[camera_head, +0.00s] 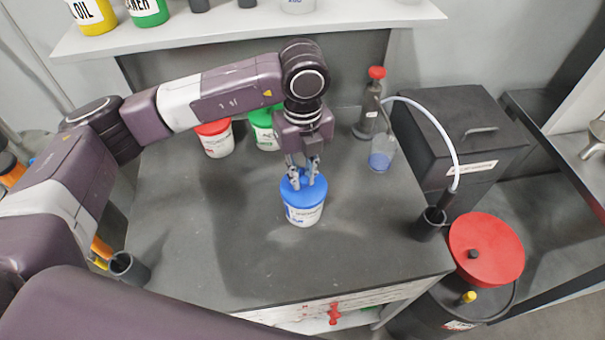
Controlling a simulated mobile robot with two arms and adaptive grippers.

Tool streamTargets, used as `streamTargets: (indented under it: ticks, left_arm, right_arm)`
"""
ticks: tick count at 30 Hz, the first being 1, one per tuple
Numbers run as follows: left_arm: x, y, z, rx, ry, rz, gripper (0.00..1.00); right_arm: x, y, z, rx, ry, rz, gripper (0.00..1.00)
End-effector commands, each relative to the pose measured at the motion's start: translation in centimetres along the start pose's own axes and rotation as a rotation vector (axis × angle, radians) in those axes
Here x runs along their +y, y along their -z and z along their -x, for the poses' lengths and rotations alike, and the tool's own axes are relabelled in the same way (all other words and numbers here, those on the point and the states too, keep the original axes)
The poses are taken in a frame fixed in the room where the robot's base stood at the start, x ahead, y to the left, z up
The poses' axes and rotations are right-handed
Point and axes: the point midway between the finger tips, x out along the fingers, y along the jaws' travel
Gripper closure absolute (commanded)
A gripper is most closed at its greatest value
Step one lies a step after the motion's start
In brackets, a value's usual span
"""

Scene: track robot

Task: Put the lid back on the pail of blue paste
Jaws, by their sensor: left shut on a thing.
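The white pail (305,215) stands upright on the dark workbench, near its middle. The blue lid (291,193) is at the top of the pail and appears level on it; I cannot tell whether it is fully seated. My left gripper (303,183) points down from above and is shut on the blue lid. Its fingers hide part of the lid. The paste inside the pail is hidden. My right gripper is not in view.
A red-lidded pail (216,142) and a green-lidded pail (264,132) stand behind, under my left arm. A pump bottle (369,113) and clear cup (382,156) stand to the right. A dark holder (428,226) is near the right edge. The workbench front (220,255) is clear.

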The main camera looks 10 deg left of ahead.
Motion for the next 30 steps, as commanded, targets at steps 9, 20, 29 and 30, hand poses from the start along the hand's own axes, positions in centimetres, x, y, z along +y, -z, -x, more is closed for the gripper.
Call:
streamTargets:
  ticks: [9,20,29,30]
  left_arm:
    - [-0.02,0.01,0.01,0.0,0.001,0.0,1.0]
    - [-0.04,0.01,-0.08,0.0,0.001,0.0,1.0]
    - [-0.04,0.01,-0.01,0.0,0.001,0.0,1.0]
    - [-0.03,0.01,-0.01,0.0,0.001,0.0,1.0]
  right_arm:
    - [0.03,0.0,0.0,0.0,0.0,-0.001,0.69]
    - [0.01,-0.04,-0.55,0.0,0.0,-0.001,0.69]
    - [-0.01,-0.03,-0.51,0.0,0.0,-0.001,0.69]
    - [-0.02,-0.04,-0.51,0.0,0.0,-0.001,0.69]
